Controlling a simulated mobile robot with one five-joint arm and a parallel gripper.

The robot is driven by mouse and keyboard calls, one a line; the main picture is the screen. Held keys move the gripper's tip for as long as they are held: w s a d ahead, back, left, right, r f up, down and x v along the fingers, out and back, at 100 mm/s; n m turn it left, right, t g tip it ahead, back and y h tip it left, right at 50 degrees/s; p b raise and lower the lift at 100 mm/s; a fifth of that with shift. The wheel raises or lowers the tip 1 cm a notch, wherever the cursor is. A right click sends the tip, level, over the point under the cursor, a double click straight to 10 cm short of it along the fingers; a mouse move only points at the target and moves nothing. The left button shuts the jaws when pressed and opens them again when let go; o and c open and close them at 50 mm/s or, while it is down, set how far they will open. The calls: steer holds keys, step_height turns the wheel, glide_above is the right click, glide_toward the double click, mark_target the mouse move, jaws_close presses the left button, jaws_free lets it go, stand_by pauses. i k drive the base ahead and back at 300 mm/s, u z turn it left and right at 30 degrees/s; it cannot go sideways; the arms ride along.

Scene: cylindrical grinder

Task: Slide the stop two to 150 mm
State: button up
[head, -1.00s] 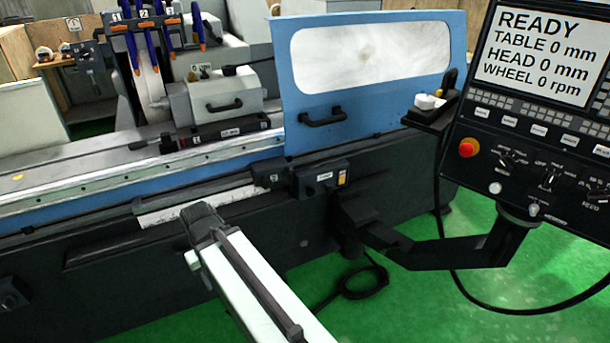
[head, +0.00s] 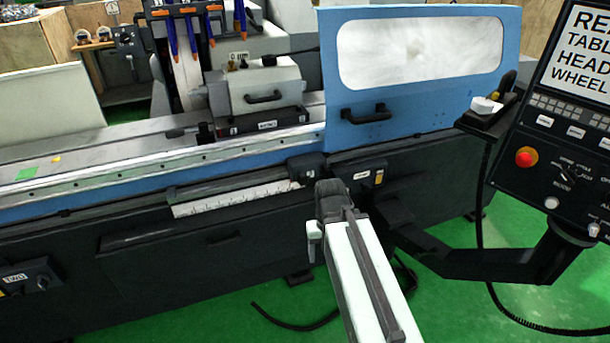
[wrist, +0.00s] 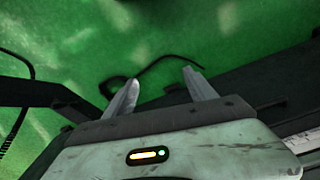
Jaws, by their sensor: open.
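A dark block (head: 307,167) sits at the right end of a pale graduated scale (head: 235,198) on the machine's front, in the head view. Its label is too small to read, so I cannot tell if it is stop two. A dark box marked TWO (head: 30,278), with a knob, is at the lower left. My gripper (wrist: 161,76) is open in the wrist view, with nothing between its two fingers and the green floor beyond. The end of my arm is just below and right of the dark block in the head view; the fingertips are hidden there.
A switch box (head: 355,177) is right of the block. The blue guard door (head: 420,75) stands above. The control console (head: 560,150), with a red button, and its bracket arm (head: 480,262) are at right. A black cable (head: 300,325) lies on the green floor.

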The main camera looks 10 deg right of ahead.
mark_target(314, 164)
steer(key=u, duration=2.2)
steer(key=k, duration=0.75)
steer(key=z, duration=0.65)
steer(key=i, duration=1)
steer(key=u, duration=0.05)
